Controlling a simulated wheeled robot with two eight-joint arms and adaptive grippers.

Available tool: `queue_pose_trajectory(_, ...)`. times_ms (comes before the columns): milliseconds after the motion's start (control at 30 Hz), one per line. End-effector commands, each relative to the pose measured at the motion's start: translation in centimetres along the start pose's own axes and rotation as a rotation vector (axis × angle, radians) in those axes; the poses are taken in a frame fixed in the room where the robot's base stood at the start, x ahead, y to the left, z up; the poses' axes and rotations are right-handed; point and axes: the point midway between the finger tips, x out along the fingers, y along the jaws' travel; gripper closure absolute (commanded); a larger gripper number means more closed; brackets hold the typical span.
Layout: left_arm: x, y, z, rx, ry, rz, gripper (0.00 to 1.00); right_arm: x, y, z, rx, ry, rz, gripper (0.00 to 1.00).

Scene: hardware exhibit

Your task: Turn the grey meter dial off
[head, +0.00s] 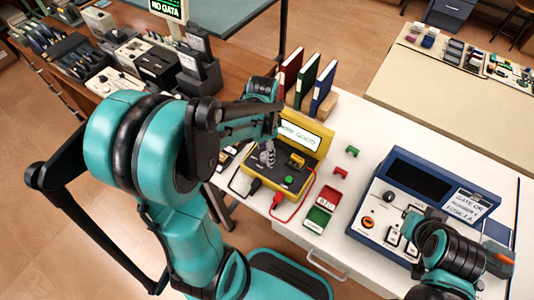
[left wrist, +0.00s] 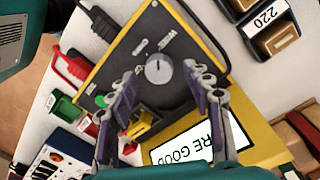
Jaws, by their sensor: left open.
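The yellow meter (head: 318,150) with a dark face lies on the white table in the head view. In the left wrist view its dark face (left wrist: 130,45) fills the middle, and the round grey dial (left wrist: 158,69) shows on it with a light pointer mark. My left gripper (left wrist: 160,76) is open, with one finger on each side of the dial in that view. I cannot tell whether the fingers touch it.
A blue instrument box (head: 420,195) stands right of the meter, near my right arm. Red and green small trays (head: 318,218) and a red cable (head: 292,212) lie in front. Upright binders (head: 305,80) stand behind the meter. A brown bench with devices is at left.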

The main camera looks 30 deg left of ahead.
Motion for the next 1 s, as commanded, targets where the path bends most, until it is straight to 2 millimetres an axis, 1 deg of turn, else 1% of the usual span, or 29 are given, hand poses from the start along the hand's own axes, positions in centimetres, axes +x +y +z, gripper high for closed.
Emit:
queue_pose_trajectory(33, 0.61, -0.02, -0.02, 0.000, 0.000, 0.000, 0.49, 0.29, 0.00, 0.20, 0.000, 0.000, 0.000, 1.00)
queue_pose_trajectory(133, 1.04, 0.01, 0.00, 0.000, 0.000, 0.000, 0.49, 0.39, 0.00, 0.27, 0.000, 0.000, 0.000, 1.00)
queue_pose_trajectory(367, 1.04, 0.02, 0.00, 0.000, 0.000, -0.001, 0.49, 0.34, 0.01, 0.23, 0.000, 0.000, 0.000, 1.00)
queue_pose_trajectory(400, 1.03, 0.02, 0.00, 0.000, 0.000, -0.001, 0.52, 0.34, 0.01, 0.23, 0.000, 0.000, 0.000, 1.00)
queue_pose_trajectory(467, 1.03, 0.02, 0.00, 0.000, 0.000, -0.001, 0.68, 0.34, 0.01, 0.23, 0.000, 0.000, 0.000, 1.00)
queue_pose_trajectory(500, 1.03, 0.02, 0.00, 0.000, 0.000, -0.001, 0.79, 0.34, 0.01, 0.23, 0.000, 0.000, 0.000, 1.00)
queue_pose_trajectory(567, 1.03, 0.02, 0.00, 0.000, 0.000, -0.001, 0.94, 0.34, 0.00, 0.23, 0.000, 0.000, 0.000, 1.00)
queue_pose_trajectory(600, 1.03, 0.02, 0.00, 0.000, 0.000, -0.001, 0.99, 0.34, 0.01, 0.23, 0.000, 0.000, 0.000, 1.00)
queue_pose_trajectory(867, 1.03, 0.01, 0.00, -0.013, 0.001, -0.001, 0.99, 0.33, 0.01, 0.22, 0.000, 0.000, 0.000, 1.00)
queue_pose_trajectory(1000, 1.01, 0.01, 0.01, -0.054, 0.004, -0.001, 0.99, 0.28, 0.01, 0.19, 0.000, 0.000, 0.000, 1.00)
